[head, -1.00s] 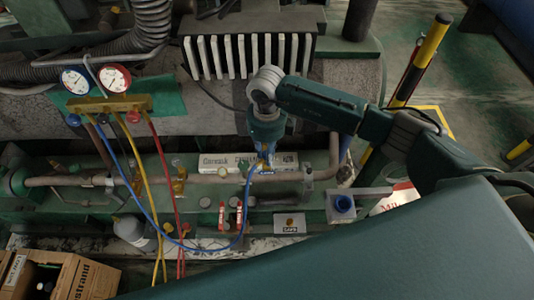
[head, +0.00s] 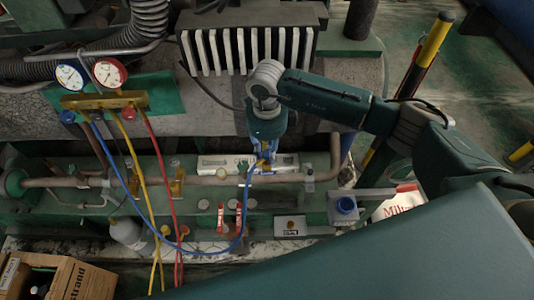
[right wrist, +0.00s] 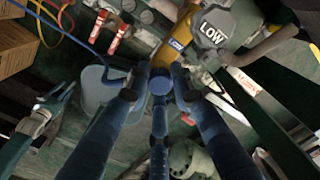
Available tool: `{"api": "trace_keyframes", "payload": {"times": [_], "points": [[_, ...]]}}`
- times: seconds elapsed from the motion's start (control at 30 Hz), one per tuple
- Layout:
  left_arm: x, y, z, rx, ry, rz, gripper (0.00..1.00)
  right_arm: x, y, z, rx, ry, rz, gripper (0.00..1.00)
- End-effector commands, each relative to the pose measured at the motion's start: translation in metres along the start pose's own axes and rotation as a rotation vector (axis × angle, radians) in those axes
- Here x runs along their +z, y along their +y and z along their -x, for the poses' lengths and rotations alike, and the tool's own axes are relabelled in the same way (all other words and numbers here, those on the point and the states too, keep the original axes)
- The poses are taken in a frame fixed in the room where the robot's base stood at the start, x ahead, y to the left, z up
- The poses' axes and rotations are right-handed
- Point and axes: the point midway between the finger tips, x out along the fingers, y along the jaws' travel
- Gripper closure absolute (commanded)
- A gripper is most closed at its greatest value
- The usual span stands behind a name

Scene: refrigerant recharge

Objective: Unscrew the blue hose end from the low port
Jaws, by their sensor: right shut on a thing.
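My right gripper (head: 265,158) points down over the pipe on the green base. In the right wrist view its dark blue fingers (right wrist: 158,88) are shut on the blue hose end (right wrist: 160,84), a round blue cap shape between the tips. The low port beneath is mostly hidden by the hose end and fingers. The blue hose (head: 151,222) loops from the gauge manifold (head: 103,101) down and up to the right gripper. My left gripper does not show in the head view.
Yellow (head: 142,172) and red (head: 172,180) hoses hang from the manifold. A wooden crate (head: 92,283) is at lower left. A striped post (head: 430,50) stands at upper right.

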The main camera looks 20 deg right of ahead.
Motion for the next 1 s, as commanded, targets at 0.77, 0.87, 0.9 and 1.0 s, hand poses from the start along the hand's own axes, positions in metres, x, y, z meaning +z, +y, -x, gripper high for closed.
{"api": "trace_keyframes", "payload": {"times": [0.77, 0.87, 0.9, 1.0], "points": [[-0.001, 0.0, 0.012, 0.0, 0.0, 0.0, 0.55, 0.0, 0.0, 0.024, 0.0, -0.001, 0.027, 1.0], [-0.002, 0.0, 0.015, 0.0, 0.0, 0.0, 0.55, 0.0, 0.0, 0.029, 0.0, -0.001, 0.027, 1.0], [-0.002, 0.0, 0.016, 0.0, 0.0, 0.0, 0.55, 0.0, 0.0, 0.031, 0.0, -0.001, 0.027, 1.0], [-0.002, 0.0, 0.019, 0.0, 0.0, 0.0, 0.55, 0.0, 0.0, 0.036, 0.0, -0.001, 0.027, 1.0]]}}
